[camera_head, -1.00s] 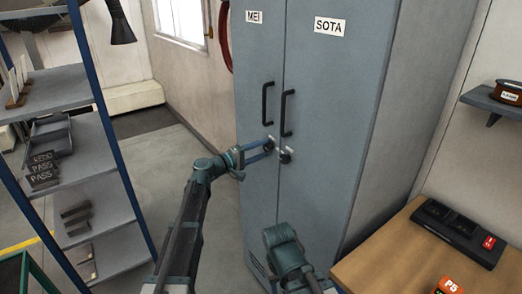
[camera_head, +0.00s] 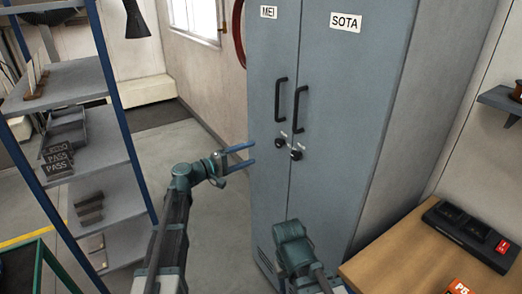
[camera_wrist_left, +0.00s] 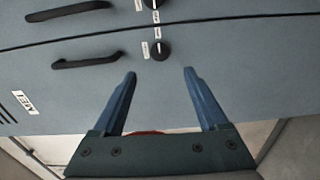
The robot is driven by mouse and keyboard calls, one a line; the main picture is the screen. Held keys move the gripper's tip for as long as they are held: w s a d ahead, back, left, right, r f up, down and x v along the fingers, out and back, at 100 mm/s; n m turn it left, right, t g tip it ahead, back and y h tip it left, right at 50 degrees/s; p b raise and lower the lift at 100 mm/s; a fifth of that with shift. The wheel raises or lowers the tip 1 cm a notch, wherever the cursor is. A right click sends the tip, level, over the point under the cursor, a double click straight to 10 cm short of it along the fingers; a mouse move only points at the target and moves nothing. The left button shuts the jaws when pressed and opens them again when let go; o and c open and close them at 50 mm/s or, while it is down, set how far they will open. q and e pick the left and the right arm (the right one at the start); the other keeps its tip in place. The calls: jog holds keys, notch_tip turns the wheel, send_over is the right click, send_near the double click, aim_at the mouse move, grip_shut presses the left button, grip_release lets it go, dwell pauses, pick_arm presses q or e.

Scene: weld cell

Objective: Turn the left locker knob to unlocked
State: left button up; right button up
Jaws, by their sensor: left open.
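The grey locker has two doors, labelled MEI on the left and SOTA on the right. The left knob (camera_head: 280,142) is small, dark and round, on the MEI door below its handle. It also shows in the left wrist view (camera_wrist_left: 160,50), beyond the fingertips, with small white labels beside it. Its exact setting is too small to read. The right knob (camera_head: 296,154) is on the SOTA door. My left gripper (camera_head: 253,154) is open and empty, left of the left knob and apart from it. My right arm shows low in front of the locker; its gripper fingers do not show.
Black door handles (camera_head: 281,100) stand out above the knobs. A shelf rack (camera_head: 110,120) with blue posts is at the left. A wooden table (camera_head: 400,262) with a dark device (camera_head: 468,235) is at the right. Open floor lies between rack and locker.

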pick_arm(q)
jog(key=shift+v, duration=1.7)
jog(key=s+d+f+m+g+y, duration=0.65)
jog(key=s+d+f+g, duration=0.25)
jog(key=s+d+f, duration=0.55)
jog(key=s+a+f+m+y, duration=0.1)
jog(key=s+a+f+y, duration=0.1)
jog(key=s, duration=0.3)
jog(key=s+a+f+m+g+y, duration=0.1)
jog(key=s+a+f+m+y, duration=0.1)
jog(key=s, duration=0.4)
jog(key=s+a+f+m+g+y, duration=0.1)
jog(key=s+a+f+y, duration=0.2)
jog(key=s+a+y, duration=0.1)
jog(key=shift+s+a+y, duration=0.35)
jog(key=shift+s+y, duration=0.3)
jog(key=shift+y, duration=0.1)
jog(key=shift+f, duration=0.15)
